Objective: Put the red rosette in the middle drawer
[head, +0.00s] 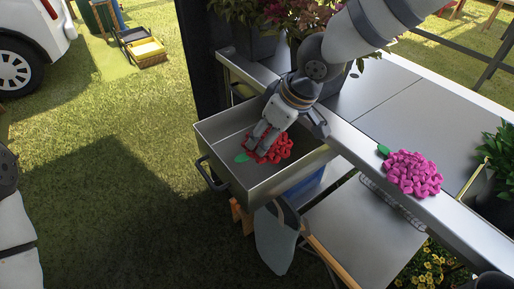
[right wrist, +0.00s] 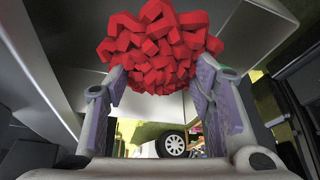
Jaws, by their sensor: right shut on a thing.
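The red rosette (head: 274,147), with a green leaf at its left, is at the open metal drawer (head: 240,188). My right gripper (head: 262,140) reaches down over the drawer and is shut on the rosette. In the right wrist view the rosette (right wrist: 160,50) sits between the two fingertips (right wrist: 162,85). I cannot tell whether the rosette touches the drawer floor. The drawer is pulled out from under the steel table and shows no other contents. Of my left arm only a link shows at the left edge; its gripper is out of the frame.
A pink rosette (head: 413,174) lies on the steel table's front edge (head: 350,150). Potted plants (head: 254,38) stand at the back and another (head: 497,165) at the right. A dark post (head: 200,60) rises left of the table.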

